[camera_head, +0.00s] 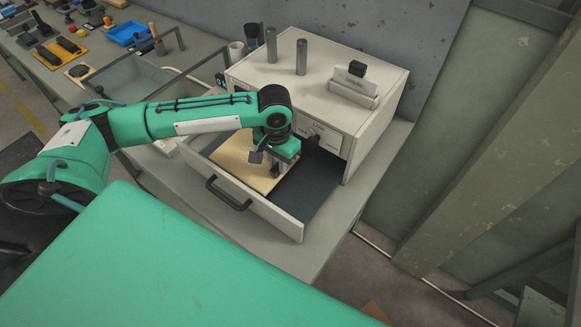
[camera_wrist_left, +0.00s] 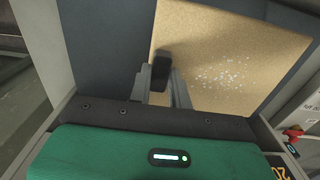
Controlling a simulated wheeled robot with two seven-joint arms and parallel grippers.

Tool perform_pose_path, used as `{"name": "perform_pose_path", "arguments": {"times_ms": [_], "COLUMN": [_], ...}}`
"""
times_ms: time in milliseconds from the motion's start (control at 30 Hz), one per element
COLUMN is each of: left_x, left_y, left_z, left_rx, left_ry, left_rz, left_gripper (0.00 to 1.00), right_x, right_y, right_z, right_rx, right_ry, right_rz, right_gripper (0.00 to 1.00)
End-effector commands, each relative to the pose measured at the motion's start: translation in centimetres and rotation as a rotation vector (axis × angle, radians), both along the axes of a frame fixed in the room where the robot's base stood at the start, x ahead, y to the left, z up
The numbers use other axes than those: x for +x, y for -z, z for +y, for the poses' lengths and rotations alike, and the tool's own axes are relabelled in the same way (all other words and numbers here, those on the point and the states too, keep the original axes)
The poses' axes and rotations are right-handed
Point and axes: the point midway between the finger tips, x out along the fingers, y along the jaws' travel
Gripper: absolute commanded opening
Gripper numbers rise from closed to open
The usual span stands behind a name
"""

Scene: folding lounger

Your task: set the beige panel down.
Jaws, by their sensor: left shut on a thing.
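The beige panel (camera_head: 240,165) is a flat tan board within the open drawer (camera_head: 262,213), over the left part of its dark floor. My left gripper (camera_head: 276,167) reaches down over the panel's right side. In the left wrist view, the panel (camera_wrist_left: 225,65) carries pale specks, and the gripper (camera_wrist_left: 164,85) is shut on a black knob (camera_wrist_left: 162,68) at the panel's edge. I cannot tell whether the panel's underside touches the drawer floor. My right gripper is not in view.
The drawer belongs to a white cabinet (camera_head: 375,112) on a grey bench (camera_head: 330,240). Two grey posts and a card holder (camera_head: 354,85) stand on top. The drawer's right part is bare dark floor (camera_head: 308,185). A glass-walled bin (camera_head: 140,75) stands behind my arm.

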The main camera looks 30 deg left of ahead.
Motion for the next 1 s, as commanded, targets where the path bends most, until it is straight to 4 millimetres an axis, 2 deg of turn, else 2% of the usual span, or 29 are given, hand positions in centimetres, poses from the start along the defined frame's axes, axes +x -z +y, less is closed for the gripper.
{"name": "perform_pose_path", "arguments": {"times_ms": [300, 400, 667, 700, 800, 1000], "left_x": [0.0, 0.0, 0.0, 0.0, 0.0, 0.0], "left_y": [-0.1, 1.1, 1.3, 1.4, 1.4, 1.4], "left_z": [-4.1, -3.7, -3.7, -3.7, -3.7, -3.7], "left_rx": [0.001, 0.003, 0.001, 0.001, 0.001, 0.001], "left_ry": [0.003, 0.000, 0.001, 0.001, 0.001, 0.001], "left_rz": [0.001, 0.002, 0.000, 0.001, 0.000, 0.000], "left_gripper": [0.00, 0.00, 0.00, 0.21, 0.41, 0.41], "right_x": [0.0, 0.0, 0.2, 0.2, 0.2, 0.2], "right_y": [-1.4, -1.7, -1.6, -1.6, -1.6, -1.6], "right_z": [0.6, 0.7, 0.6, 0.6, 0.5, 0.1], "right_rx": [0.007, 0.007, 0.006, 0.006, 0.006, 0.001], "right_ry": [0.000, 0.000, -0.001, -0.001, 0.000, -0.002], "right_rz": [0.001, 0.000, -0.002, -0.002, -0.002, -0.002], "right_gripper": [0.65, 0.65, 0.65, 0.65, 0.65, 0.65]}}
